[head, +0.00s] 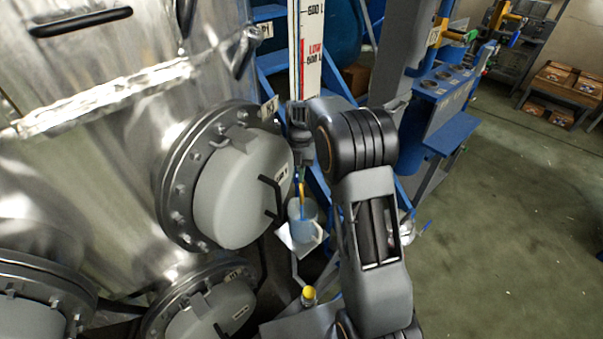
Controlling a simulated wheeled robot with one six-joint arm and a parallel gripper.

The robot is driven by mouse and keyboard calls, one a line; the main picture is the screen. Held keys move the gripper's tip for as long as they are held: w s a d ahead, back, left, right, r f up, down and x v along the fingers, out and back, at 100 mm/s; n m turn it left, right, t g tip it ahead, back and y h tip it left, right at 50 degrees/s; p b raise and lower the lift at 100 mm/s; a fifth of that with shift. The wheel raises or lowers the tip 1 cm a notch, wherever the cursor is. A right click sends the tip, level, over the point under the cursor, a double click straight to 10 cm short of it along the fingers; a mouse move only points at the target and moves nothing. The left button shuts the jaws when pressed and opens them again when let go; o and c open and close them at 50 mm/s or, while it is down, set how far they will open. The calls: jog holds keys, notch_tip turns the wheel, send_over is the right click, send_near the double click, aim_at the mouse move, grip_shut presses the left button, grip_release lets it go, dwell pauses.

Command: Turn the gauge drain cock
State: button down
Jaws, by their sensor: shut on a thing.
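The tall white level gauge (310,45) with red and black markings stands right of the steel vessel. My gripper (300,166) reaches down at the gauge's lower end, mostly seen from behind and above. It is shut on a small part there, which looks like the gauge drain cock; a yellow and blue piece (301,187) shows just below the fingers. The fingers and wrist hide most of the cock, so its handle angle cannot be told. A translucent bluish beaker (303,222) stands directly below, on a small white plate (288,239).
A round bolted manway cover (235,195) with bent handles bulges close left of my gripper. Blue steel framing (270,60) stands behind. A yellow knob (309,293) sits low in front. Open green floor (510,220) lies to the right.

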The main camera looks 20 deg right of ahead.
dwell(0.3)
jog(key=c, duration=1)
grip_release()
jog(key=shift+c, duration=0.2)
jog(key=shift+d, duration=0.1)
